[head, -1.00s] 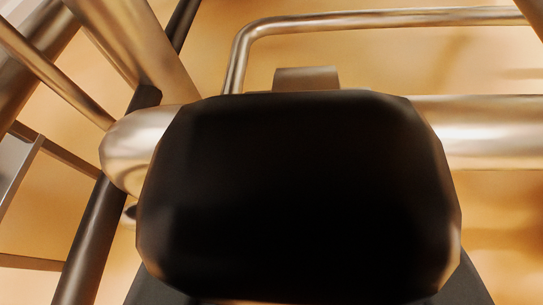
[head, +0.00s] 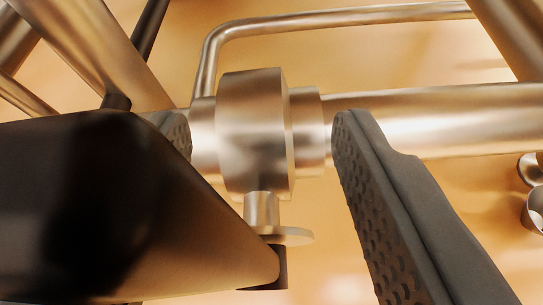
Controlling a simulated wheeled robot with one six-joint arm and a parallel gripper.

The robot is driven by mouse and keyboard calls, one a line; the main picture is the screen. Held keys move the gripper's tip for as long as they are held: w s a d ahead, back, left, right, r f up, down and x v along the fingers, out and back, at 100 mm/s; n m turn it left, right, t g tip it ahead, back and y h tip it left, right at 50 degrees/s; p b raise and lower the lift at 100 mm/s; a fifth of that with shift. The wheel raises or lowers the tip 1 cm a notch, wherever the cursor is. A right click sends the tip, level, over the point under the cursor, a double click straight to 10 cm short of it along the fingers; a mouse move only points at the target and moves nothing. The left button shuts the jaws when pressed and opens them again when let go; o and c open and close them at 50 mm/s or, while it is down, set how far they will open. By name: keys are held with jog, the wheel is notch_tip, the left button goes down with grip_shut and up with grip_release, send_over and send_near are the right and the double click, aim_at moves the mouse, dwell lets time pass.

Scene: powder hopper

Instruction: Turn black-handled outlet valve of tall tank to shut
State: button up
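The black handle (head: 90,205) of the valve fills the lower left of the head view, very near the camera. It runs from the stem under the valve body toward the camera and left. The steel valve body (head: 252,130) sits on a horizontal pipe near the middle, with a short stem (head: 262,210) and a disc below it. My gripper (head: 262,122) is open, its grey fingers apart on either side of the valve body in the picture. The right finger shows clearly; the left finger is mostly hidden behind the handle. I cannot tell whether the handle touches it. The tank itself is not recognisable.
The horizontal steel pipe (head: 450,115) runs right from the valve. A thinner bent pipe (head: 330,22) passes above it. Slanted metal bars (head: 95,45) crowd the upper left, and another post (head: 510,35) stands upper right. Open space shows below the pipe at right.

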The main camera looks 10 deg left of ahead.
jog(key=a+v, duration=0.1)
jog(key=v, duration=1.6)
jog(key=shift+s+d, duration=0.2)
jog(key=shift+d, duration=0.25)
